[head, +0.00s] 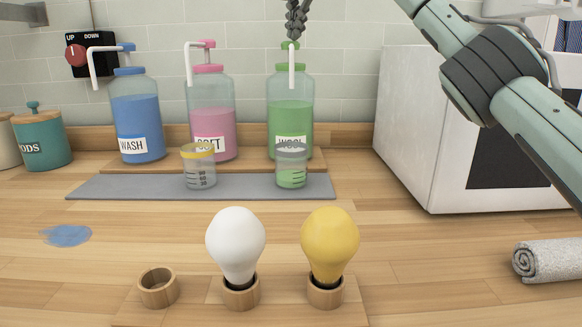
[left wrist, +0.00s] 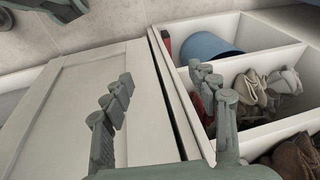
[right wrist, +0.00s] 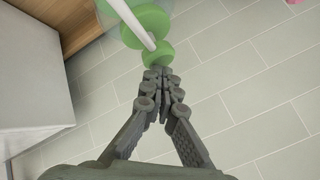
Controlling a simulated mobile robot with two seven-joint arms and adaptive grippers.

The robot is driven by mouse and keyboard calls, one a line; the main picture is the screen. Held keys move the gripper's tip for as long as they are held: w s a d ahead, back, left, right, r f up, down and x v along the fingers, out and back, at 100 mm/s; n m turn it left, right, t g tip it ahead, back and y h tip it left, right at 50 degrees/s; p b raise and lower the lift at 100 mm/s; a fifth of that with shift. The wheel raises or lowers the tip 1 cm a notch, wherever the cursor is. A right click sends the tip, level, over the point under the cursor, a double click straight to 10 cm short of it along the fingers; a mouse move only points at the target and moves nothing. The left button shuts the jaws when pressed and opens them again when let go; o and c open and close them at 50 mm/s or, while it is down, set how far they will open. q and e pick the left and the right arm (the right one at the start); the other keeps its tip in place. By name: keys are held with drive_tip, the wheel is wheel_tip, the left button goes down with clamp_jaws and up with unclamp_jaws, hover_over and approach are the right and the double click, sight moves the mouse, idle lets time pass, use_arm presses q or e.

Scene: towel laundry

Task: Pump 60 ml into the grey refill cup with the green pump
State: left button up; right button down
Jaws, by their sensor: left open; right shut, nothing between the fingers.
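The green pump (head: 290,47) tops the WOOL bottle (head: 290,115) of green liquid, with its white spout pointing forward. The grey-rimmed refill cup (head: 291,176) stands on the grey mat in front of that bottle, below the spout, with some green liquid in its lower part. My right gripper (head: 296,30) is shut and empty, its fingertips right at the top of the green pump head. The right wrist view shows the closed fingertips (right wrist: 160,76) at the green pump head (right wrist: 158,55). My left gripper (left wrist: 165,88) is open and empty over a white cabinet and an open drawer.
A yellow-rimmed cup (head: 199,174) stands left of the grey one. WASH (head: 135,115) and SOFT (head: 211,130) bottles stand further left. A white machine (head: 405,120) is at the right. Two bulbs (head: 236,240) stand in front; a blue puddle (head: 66,235) lies left.

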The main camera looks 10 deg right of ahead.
drive_tip(key=shift+f, duration=0.15)
drive_tip(key=shift+f+b, duration=0.3)
drive_tip(key=shift+f, duration=0.3)
idle(0.3)
drive_tip(key=shift+r+p, duration=0.5)
drive_tip(key=shift+p, duration=0.05)
drive_tip(key=shift+w, duration=0.1)
wheel_tip(320, 180, up, 2)
drive_tip(key=shift+r+p, duration=0.15)
drive_tip(key=shift+p, duration=0.9)
drive_tip(key=shift+r, duration=1.95)
